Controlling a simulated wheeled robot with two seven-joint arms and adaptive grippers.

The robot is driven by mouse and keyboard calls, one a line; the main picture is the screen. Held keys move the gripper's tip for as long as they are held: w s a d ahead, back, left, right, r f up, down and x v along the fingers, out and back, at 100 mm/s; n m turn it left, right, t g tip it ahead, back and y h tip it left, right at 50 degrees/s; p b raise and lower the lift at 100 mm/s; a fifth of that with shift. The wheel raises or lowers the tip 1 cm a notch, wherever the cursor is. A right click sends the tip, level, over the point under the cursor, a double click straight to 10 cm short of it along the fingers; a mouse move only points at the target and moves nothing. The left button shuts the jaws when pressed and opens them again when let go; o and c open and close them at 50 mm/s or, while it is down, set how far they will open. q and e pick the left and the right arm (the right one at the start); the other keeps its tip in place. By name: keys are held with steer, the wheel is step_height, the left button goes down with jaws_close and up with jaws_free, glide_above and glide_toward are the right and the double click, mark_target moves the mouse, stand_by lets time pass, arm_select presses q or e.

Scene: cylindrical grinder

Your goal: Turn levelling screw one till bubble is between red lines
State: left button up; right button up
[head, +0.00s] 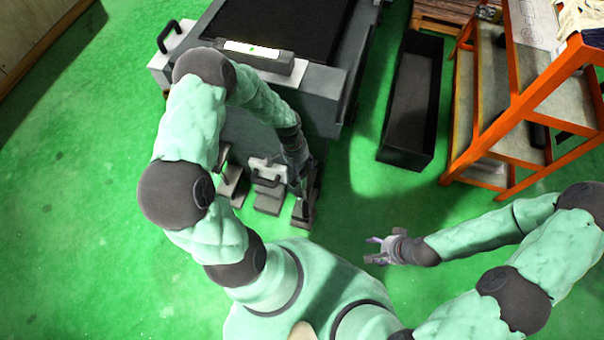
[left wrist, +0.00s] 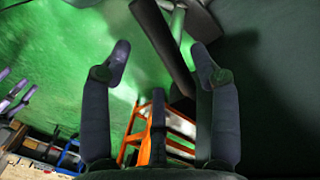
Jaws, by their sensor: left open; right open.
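A spirit level (head: 252,50), a pale strip with a small green spot, lies on the grey machine (head: 325,85); its red lines are too small to make out. My left gripper (head: 303,192) points down beside the machine's near right corner, close to dark feet on the floor. In the left wrist view the fingers of my left gripper (left wrist: 163,58) are apart, with a dark bar (left wrist: 160,35) beyond and between the tips. I cannot tell whether they touch it, or which part is levelling screw one. My right gripper (head: 380,253) is open and empty over the floor.
Dark grey foot blocks (head: 268,203) stand along the machine's near side. A long black open bin (head: 410,105) is to the right, beside an orange-framed shelf (head: 515,110). The green floor (head: 95,240) at the left is clear.

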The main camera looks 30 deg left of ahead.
arm_select(q)
steer(key=r, duration=0.2)
steer(key=a+r, duration=0.1)
steer(key=r, duration=0.2)
steer(key=shift+r, duration=0.35)
